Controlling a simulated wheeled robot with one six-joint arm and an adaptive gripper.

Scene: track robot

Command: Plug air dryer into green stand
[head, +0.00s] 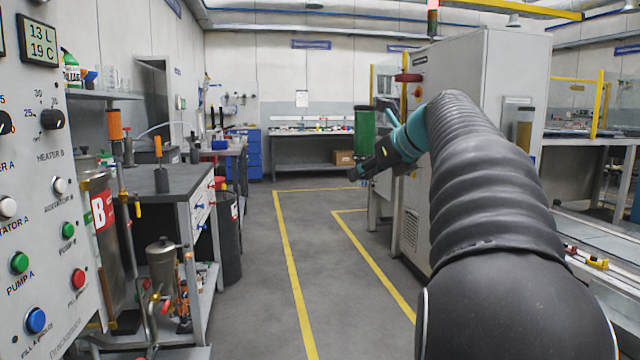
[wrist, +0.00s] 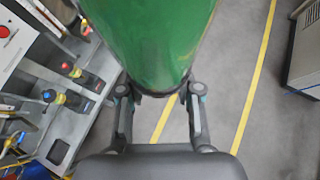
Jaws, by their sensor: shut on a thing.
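In the wrist view the green cylinder (wrist: 150,38) fills the top middle, between the two fingers of my gripper (wrist: 158,94). My gripper is shut on its lower part, above the floor. The cylinder's top is outside the wrist view. I cannot pick out a separate green stand in either view.
A control panel (head: 40,190) stands close on the left, with a dark-topped workbench (head: 165,180) behind it. A grey machine cabinet (head: 490,110) is on the right. The yellow-lined floor aisle (head: 265,280) between them is clear. A back table (head: 310,135) stands beyond.

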